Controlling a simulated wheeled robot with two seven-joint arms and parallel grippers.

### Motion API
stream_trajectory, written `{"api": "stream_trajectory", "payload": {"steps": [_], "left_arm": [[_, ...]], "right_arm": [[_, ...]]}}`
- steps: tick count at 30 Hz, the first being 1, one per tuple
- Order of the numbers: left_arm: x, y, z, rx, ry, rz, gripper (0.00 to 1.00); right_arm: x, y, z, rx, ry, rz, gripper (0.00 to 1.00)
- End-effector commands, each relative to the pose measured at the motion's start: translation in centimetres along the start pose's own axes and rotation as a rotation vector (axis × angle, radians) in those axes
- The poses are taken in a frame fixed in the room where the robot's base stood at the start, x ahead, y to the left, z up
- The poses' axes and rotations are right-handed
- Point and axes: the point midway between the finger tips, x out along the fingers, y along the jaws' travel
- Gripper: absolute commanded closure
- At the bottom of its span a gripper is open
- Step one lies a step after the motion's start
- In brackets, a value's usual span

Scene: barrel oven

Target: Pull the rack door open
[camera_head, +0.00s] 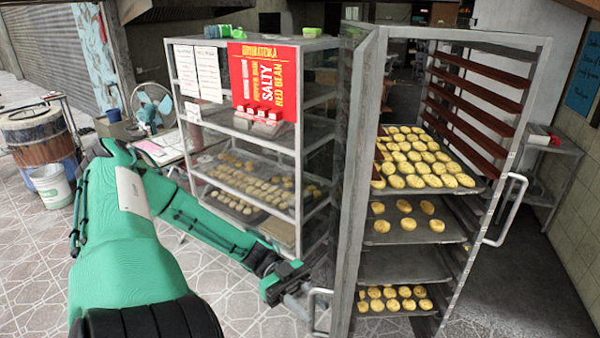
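The tall metal rack (531,110) stands right of centre with its front open, showing trays of round buns inside. Its rack door (357,180) stands swung out on the rack's left side and is seen nearly edge-on. A curved door handle (320,291) sticks out low on the door's left side. My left arm reaches in from the left, and its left gripper (301,301) is low beside the door, right at the handle. The fingers are small and partly hidden, so I cannot tell whether they close on the handle. My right gripper is out of view.
A glass-sided shelf unit (299,165) with buns and a red sign stands close behind my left arm. Another handle (512,210) is on the rack's right side. A fan (152,104) and a barrel (38,138) stand at left. Tiled floor is clear at lower right.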

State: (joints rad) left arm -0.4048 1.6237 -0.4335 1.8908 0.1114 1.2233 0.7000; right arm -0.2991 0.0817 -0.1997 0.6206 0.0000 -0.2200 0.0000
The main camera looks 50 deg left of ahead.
Motion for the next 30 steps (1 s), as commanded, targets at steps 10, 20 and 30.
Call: {"api": "stream_trajectory", "payload": {"steps": [10, 20, 30], "left_arm": [[-6.5, 0.0, 0.4, 0.001, -0.006, -0.001, 0.69], [-12.5, 0.1, 0.3, 0.0, -0.003, -0.001, 0.69], [-13.6, 0.2, 0.1, 0.0, -0.001, 0.0, 0.69]], "right_arm": [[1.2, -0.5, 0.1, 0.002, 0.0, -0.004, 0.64], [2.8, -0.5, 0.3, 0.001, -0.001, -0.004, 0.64], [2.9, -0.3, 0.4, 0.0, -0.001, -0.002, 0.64]]}}
